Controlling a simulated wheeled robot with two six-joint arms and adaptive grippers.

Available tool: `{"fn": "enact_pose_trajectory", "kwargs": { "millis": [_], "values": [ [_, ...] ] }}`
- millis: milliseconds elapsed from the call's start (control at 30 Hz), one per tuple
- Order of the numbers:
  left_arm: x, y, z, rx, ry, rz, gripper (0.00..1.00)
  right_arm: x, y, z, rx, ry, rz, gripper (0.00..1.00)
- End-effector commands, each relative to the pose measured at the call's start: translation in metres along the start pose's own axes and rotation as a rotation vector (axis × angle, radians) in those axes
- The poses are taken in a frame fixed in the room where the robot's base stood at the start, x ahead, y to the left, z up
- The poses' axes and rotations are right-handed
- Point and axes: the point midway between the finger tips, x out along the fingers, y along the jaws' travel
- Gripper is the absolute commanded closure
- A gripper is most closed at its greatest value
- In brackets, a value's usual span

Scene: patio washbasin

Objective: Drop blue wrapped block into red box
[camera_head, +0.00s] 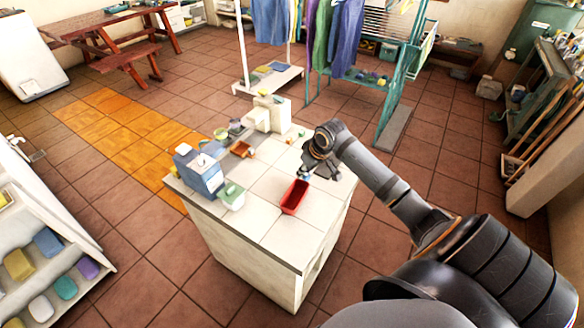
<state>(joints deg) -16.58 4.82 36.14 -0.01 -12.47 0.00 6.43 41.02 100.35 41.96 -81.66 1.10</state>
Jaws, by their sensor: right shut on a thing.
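The red box (294,198) is a small open tray on the white tiled counter (262,226), near its right side. My right gripper (306,176) points down at the box's far end, seen from above and behind. It is shut on a small blue thing, the blue wrapped block (305,175), mostly hidden by the fingers. The block shows close to the box's far rim; I cannot tell its exact height above it. My left gripper is out of view.
A blue container (199,174) and a green-and-white box (232,196) stand at the counter's left. An orange tray (242,149) and a cream dispenser-like object (265,115) stand at the back. The counter's front is clear. A teal rack (398,85) stands behind.

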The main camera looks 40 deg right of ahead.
Motion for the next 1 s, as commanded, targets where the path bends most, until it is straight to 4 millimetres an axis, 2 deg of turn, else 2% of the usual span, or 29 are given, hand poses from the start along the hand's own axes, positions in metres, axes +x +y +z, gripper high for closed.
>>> {"fn": "enact_pose_trajectory", "kwargs": {
  "millis": [33, 100, 233, 400, 567, 1000],
  "values": [
    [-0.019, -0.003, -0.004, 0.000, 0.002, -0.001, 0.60, -0.007, -0.021, -0.005, -0.084, 0.001, -0.045, 0.96],
    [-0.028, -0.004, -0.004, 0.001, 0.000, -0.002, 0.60, -0.005, -0.043, -0.007, -0.201, 0.002, -0.092, 0.96],
    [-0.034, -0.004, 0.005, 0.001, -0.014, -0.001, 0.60, -0.001, -0.066, -0.007, -0.333, 0.001, -0.138, 0.96],
    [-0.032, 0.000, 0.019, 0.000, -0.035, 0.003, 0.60, 0.003, -0.069, -0.005, -0.362, 0.000, -0.146, 0.96],
    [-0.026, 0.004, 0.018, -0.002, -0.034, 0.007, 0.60, 0.007, -0.069, -0.003, -0.361, -0.001, -0.145, 0.96],
    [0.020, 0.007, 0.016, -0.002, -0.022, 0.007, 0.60, 0.043, -0.068, 0.012, -0.361, -0.001, -0.143, 0.96]
  ]
}}
